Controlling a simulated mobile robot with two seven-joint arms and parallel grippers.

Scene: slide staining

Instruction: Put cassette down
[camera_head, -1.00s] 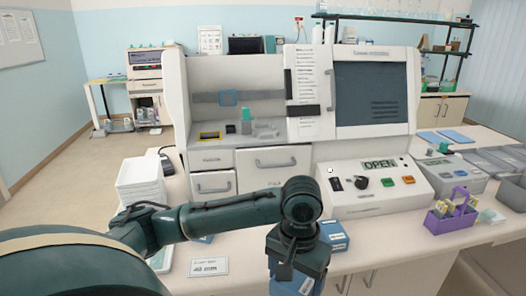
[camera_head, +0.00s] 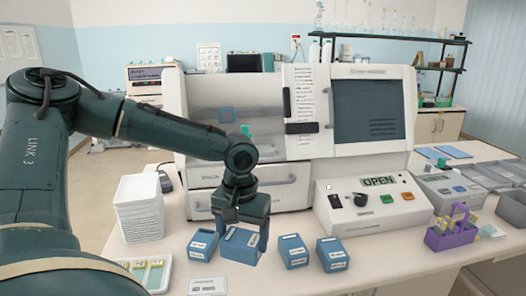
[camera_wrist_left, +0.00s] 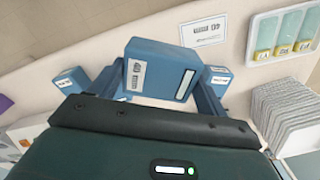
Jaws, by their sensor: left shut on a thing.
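My left gripper (camera_head: 241,226) points down over the table and is shut on a blue cassette (camera_head: 240,246) with a white label. The left wrist view shows the held cassette (camera_wrist_left: 160,70) between the two fingers, looking larger than its neighbours; whether it touches the table I cannot tell. Another blue cassette (camera_head: 202,246) is just left of it, and two more stand to the right, one nearer (camera_head: 293,251) and one farther (camera_head: 332,254). My right gripper is out of view.
A white stack of trays (camera_head: 139,210) stands to the left. A tray with green-marked slides (camera_head: 164,284) is at the front left. The large white machine (camera_head: 295,180) stands behind, with its OPEN display panel (camera_head: 379,181). A purple rack (camera_head: 452,238) is to the right.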

